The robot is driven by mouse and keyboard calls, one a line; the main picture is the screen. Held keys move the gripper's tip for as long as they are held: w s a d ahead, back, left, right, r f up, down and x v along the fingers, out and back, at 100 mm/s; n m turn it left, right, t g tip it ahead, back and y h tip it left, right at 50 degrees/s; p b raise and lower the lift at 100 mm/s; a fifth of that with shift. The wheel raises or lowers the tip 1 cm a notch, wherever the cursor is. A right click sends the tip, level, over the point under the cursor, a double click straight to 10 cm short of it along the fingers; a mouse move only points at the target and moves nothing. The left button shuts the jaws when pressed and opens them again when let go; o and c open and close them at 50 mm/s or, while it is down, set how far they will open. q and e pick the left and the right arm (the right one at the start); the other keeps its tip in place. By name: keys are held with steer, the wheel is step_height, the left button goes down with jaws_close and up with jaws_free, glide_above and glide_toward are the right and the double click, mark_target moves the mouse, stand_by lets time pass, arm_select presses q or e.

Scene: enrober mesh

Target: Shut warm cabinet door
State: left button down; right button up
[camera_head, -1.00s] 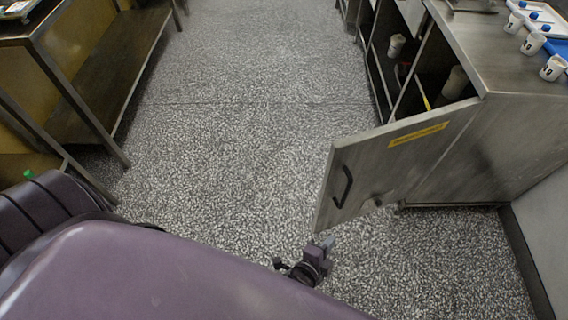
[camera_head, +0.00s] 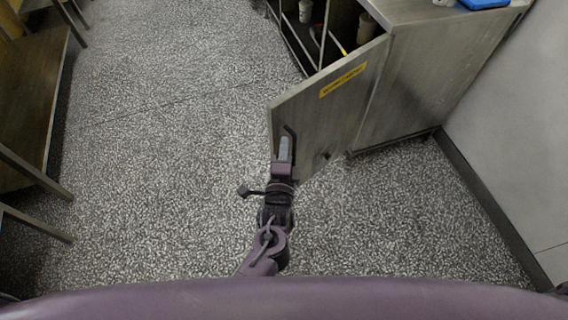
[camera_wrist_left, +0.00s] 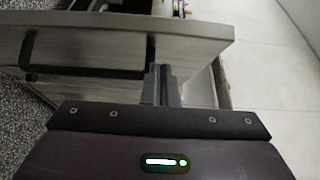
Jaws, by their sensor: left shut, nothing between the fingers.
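The warm cabinet door (camera_head: 345,103) is a grey metal panel with a yellow label (camera_head: 343,80) and a dark bar handle (camera_head: 291,133). It stands open, swung out from the cabinet (camera_head: 415,75). My left gripper (camera_head: 285,140) is shut and empty, its fingertips at the door's outer face by the handle. In the left wrist view the shut fingers (camera_wrist_left: 161,72) lie close to one end of the handle (camera_wrist_left: 85,72); I cannot tell whether they touch it. My right gripper is not in view.
A wall (camera_head: 510,130) closes off the right side. A metal table (camera_head: 25,110) stands at the left. The speckled floor (camera_head: 170,150) between is clear.

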mark_target(277, 129)
arm_select(q)
steer(key=shift+w+a, duration=1.05)
steer(key=shift+w, duration=0.05)
